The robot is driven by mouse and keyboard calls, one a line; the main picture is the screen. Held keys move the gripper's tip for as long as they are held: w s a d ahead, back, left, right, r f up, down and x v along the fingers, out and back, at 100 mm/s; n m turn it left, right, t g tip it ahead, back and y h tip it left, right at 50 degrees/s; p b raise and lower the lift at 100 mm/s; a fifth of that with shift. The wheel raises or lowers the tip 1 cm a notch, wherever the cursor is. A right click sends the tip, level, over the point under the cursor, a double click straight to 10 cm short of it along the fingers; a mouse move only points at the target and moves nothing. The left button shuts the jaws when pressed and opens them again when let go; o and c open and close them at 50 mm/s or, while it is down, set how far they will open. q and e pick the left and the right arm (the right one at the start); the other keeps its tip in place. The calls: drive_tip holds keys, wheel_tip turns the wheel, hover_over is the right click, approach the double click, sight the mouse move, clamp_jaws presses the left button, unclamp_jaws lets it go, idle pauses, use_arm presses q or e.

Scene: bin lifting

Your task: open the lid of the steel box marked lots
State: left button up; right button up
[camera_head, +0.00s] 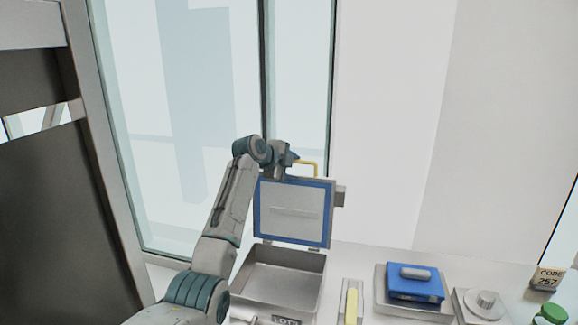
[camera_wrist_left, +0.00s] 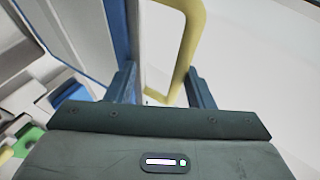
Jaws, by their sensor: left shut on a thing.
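The steel box (camera_head: 278,276) stands open on the counter, with a partly cut-off label reading like "LOTS" (camera_head: 285,320) on its front. Its lid (camera_head: 294,212) stands about upright at the back, its blue-edged inner side facing me. The yellow handle (camera_head: 315,168) is at the lid's top edge. My left gripper (camera_head: 292,158) is at that handle. In the left wrist view the handle (camera_wrist_left: 186,45) passes between the fingers of my left gripper (camera_wrist_left: 163,90), which is shut on it. The lid (camera_wrist_left: 118,30) is beside the left finger there. My right gripper is not in view.
Right of the box are a tray with a yellow item (camera_head: 351,305), a blue case (camera_head: 415,282) on a grey tray, a round-knobbed metal unit (camera_head: 484,302), a "CODE 257" block (camera_head: 548,278) and a green-topped item (camera_head: 553,313). A glass partition (camera_head: 180,110) rises behind my left arm.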

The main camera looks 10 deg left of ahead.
use_arm(q)
drive_tip(key=b+v, duration=0.4)
drive_tip(key=v, duration=0.6)
drive_tip(key=shift+s+a+r, duration=0.15)
drive_tip(key=shift+s+r, duration=0.05)
drive_tip(key=shift+s, duration=0.05)
drive_tip(key=shift+a, duration=0.1)
